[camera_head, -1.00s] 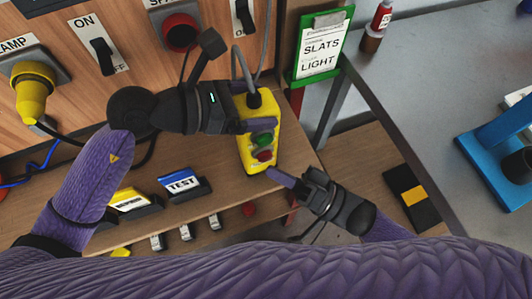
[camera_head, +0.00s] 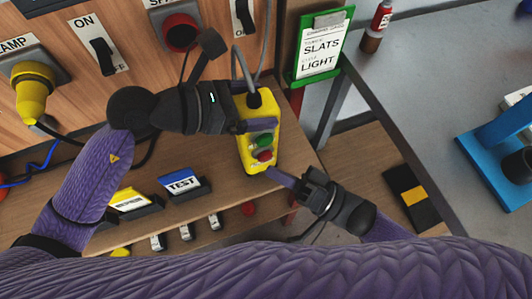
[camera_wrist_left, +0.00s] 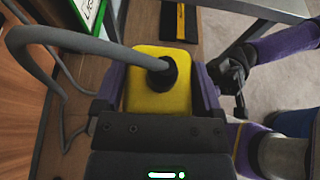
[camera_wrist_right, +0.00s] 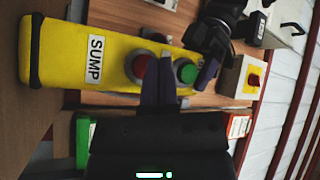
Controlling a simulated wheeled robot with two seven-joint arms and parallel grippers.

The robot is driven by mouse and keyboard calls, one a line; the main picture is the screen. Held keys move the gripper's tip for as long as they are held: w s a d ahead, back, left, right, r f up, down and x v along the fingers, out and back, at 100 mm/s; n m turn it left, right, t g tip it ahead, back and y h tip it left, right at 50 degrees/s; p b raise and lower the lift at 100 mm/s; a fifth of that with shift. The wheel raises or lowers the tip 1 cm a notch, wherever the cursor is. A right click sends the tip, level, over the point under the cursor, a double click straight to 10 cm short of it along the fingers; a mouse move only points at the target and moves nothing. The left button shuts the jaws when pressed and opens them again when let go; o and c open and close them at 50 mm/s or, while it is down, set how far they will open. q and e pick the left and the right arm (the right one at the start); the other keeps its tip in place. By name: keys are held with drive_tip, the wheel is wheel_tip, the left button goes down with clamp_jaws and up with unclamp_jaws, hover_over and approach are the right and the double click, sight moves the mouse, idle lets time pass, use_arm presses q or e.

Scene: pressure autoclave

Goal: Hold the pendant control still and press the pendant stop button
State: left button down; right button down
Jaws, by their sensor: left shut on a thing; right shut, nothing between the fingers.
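The yellow pendant control (camera_head: 254,108) hangs by its grey cable in front of the wooden panel. It has a green button (camera_head: 264,140) and, below it, a red button (camera_head: 263,156). My left gripper (camera_head: 258,124) is shut on the pendant's upper part; the left wrist view shows a finger on each side of the pendant (camera_wrist_left: 158,92). My right gripper (camera_head: 272,173) is shut and empty, its tips just below the red button. In the right wrist view the fingertips (camera_wrist_right: 158,62) overlap the red button's edge (camera_wrist_right: 140,68); I cannot tell whether they touch. A SUMP label (camera_wrist_right: 96,58) shows there.
A wooden shelf below holds a TEST block (camera_head: 182,184) and a yellow-labelled block (camera_head: 130,201). A green-framed clipboard (camera_head: 320,47) hangs right of the pendant. A grey table (camera_head: 430,90) stands at the right with a blue device (camera_head: 500,140).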

drive_tip(key=shift+w, duration=0.15)
idle(0.5)
drive_tip(key=shift+w+a, duration=0.15)
drive_tip(key=shift+w, duration=0.1)
drive_tip(key=shift+w+a, duration=0.15)
drive_tip(key=shift+w, duration=0.3)
idle(0.7)
drive_tip(key=shift+s, duration=0.1)
drive_tip(key=shift+s+d, duration=0.3)
drive_tip(key=shift+s, duration=0.45)
drive_tip(key=s, duration=0.1)
drive_tip(key=s+d, duration=0.1)
drive_tip(key=s, duration=0.2)
drive_tip(key=shift+s+d, duration=0.25)
drive_tip(key=shift+s, duration=0.15)
idle(0.4)
